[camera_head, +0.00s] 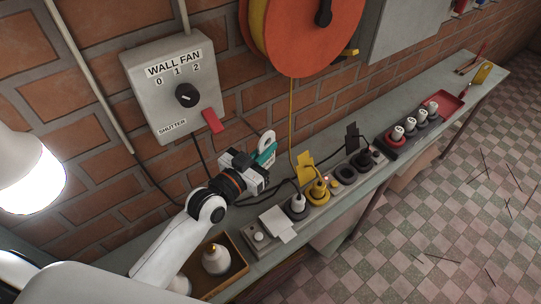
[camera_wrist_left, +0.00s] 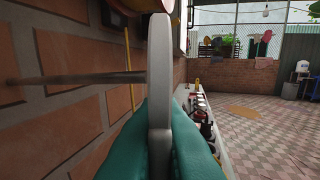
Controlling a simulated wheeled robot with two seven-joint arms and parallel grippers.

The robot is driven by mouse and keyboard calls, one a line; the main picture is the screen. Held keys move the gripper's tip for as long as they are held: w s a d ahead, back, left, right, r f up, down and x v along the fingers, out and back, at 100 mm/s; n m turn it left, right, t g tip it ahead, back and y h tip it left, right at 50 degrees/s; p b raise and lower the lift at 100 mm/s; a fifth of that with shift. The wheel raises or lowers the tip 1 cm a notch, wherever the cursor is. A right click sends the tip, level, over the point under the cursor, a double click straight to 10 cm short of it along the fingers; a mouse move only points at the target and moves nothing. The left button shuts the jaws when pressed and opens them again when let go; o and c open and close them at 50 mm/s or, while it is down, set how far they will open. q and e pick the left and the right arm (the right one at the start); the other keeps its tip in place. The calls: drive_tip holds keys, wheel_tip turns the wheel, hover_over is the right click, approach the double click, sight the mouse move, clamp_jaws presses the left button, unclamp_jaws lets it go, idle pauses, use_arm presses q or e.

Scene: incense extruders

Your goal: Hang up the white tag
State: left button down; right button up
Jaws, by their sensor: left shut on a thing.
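The white tag (camera_head: 267,136) is a pale flat piece with a rounded top. My left gripper (camera_head: 264,153) is shut on it with teal fingers and holds it upright near the brick wall, above the shelf. In the left wrist view the tag (camera_wrist_left: 160,70) is seen edge-on between the teal fingers (camera_wrist_left: 160,140). A thin dark peg (camera_wrist_left: 75,79) reaches from the wall to the tag's left side. I cannot tell whether it passes through the tag. My right gripper is not in view.
A grey wall fan switch box (camera_head: 175,85) with a red tab is left of the gripper. An orange reel (camera_head: 300,30) hangs above. Below lie a power strip (camera_head: 255,238) with plugs, a white card (camera_head: 278,222), and yellow (camera_head: 305,167) and black (camera_head: 352,138) tags.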

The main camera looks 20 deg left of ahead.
use_arm(q)
drive_tip(key=shift+w+a+f+b, duration=0.15)
drive_tip(key=shift+w+a+b, duration=0.1)
drive_tip(key=shift+w+a, duration=0.3)
drive_tip(key=shift+w+a+f+b, duration=0.15)
drive_tip(key=shift+w+a+b, duration=0.15)
drive_tip(key=shift+a, duration=0.3)
drive_tip(key=c, duration=1.5)
unclamp_jaws()
